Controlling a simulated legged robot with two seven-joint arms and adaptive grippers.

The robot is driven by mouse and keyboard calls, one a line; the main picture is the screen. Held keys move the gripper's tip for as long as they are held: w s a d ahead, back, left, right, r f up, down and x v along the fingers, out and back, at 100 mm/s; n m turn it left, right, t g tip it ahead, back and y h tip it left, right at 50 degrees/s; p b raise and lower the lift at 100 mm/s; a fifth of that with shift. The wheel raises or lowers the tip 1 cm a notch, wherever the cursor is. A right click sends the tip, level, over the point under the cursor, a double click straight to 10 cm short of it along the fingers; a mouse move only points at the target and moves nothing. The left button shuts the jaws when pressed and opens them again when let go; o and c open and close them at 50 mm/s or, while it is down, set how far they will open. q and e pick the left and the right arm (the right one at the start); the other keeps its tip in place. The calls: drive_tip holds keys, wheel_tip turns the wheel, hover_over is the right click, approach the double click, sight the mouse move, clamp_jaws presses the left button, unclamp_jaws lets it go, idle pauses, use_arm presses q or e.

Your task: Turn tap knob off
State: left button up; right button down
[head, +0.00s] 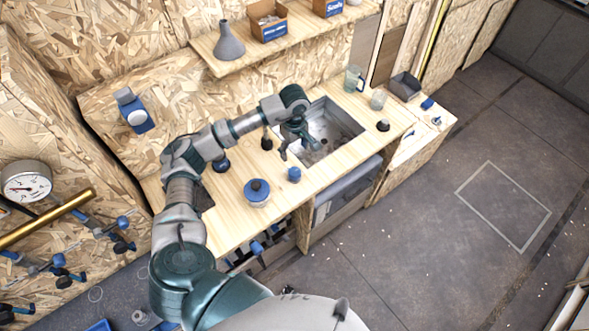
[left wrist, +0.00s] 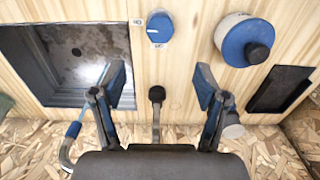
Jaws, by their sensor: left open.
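The blue tap knob (head: 294,174) sits on the wooden counter by the sink's front corner. In the left wrist view the knob (left wrist: 160,29) shows from above with a white mark on its face. My left gripper (head: 299,148) is open and empty over the sink's near edge. In the left wrist view its two fingers (left wrist: 160,82) are spread wide, with the knob beyond them, between their lines and apart from both. A curved grey pipe with a blue part (left wrist: 70,145) shows beside the left finger. My right gripper is not in view.
The metal sink (head: 345,123) is sunk into the counter. A white pot with a blue lid (head: 257,190) stands near the knob. A black-tipped lever (left wrist: 157,95) rises between the fingers' lines. A glass jug (head: 353,79) and grey bin (head: 405,86) stand beyond the sink.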

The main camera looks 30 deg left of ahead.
sight(295, 171)
use_arm(q)
wheel_tip(295, 171, down, 13)
drive_tip(key=shift+d+r+p, duration=0.1)
drive_tip(key=shift+r+p, duration=0.1)
drive_tip(key=shift+p, duration=0.7)
drive_tip(key=c, duration=1.2)
